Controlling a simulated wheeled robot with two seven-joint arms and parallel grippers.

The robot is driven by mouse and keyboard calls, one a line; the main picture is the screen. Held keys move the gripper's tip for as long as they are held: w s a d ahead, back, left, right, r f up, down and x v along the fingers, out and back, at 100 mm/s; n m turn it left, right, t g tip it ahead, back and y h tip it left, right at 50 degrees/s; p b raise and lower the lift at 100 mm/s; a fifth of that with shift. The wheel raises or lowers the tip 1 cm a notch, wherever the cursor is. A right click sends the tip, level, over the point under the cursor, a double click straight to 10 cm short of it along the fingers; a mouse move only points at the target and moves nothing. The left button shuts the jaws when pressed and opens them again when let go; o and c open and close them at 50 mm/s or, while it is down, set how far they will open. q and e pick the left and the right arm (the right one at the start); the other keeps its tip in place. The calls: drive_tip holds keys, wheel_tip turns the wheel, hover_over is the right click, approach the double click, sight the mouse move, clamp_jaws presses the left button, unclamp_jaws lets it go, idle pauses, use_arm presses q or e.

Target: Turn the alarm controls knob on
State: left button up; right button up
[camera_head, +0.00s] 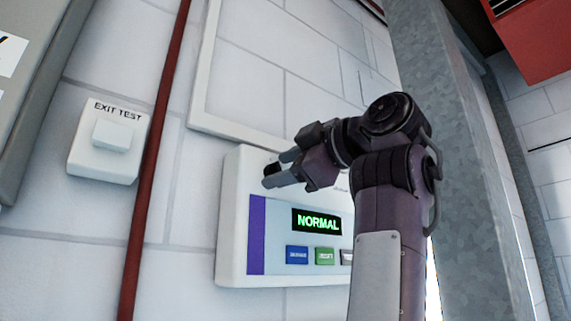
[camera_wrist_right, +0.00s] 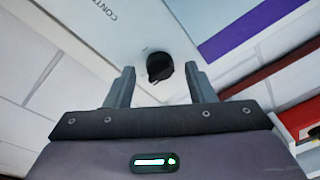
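The white alarm control box (camera_head: 232,220) is on the wall, with a purple stripe and a lit green "NORMAL" display (camera_head: 317,222). Its black knob (camera_wrist_right: 159,67) shows in the right wrist view, between the two fingertips in the picture, with white panel visible on both sides. My right gripper (camera_head: 281,168) is open at the upper left of the box. It also shows in the right wrist view (camera_wrist_right: 159,72). I see no finger touching the knob; the exact depth is hard to tell. In the head view the fingers largely cover the knob. My left gripper is not in view.
A white "EXIT TEST" switch (camera_head: 105,142) and a red vertical pipe (camera_head: 150,170) are left of the box. A white frame (camera_head: 235,131) is above it. A grey metal column (camera_head: 455,150) stands at the right. Blue and green buttons (camera_head: 297,255) sit below the display.

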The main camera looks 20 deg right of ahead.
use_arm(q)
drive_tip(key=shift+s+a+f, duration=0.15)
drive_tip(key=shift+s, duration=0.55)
use_arm(e)
drive_tip(key=c, duration=0.9)
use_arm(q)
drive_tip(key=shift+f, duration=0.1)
use_arm(e)
drive_tip(key=shift+m, duration=0.3)
drive_tip(key=m+b, duration=0.2)
drive_tip(key=m, duration=0.1)
drive_tip(key=shift+f+m+t, duration=0.1)
drive_tip(key=shift+m+t, duration=0.3)
drive_tip(key=m+b, duration=0.1)
drive_tip(key=m, duration=0.3)
drive_tip(key=shift+m+t, duration=0.3)
drive_tip(key=shift+m, duration=0.1)
drive_tip(key=m+b, duration=0.1)
drive_tip(key=m, duration=0.4)
drive_tip(key=shift+t+h, duration=0.3)
drive_tip(key=shift+h, duration=0.1)
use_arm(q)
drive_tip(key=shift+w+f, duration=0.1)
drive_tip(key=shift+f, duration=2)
use_arm(e)
drive_tip(key=shift+m+t+h, duration=0.3)
drive_tip(key=shift+m+h, duration=0.1)
drive_tip(key=shift+m, duration=1.8)
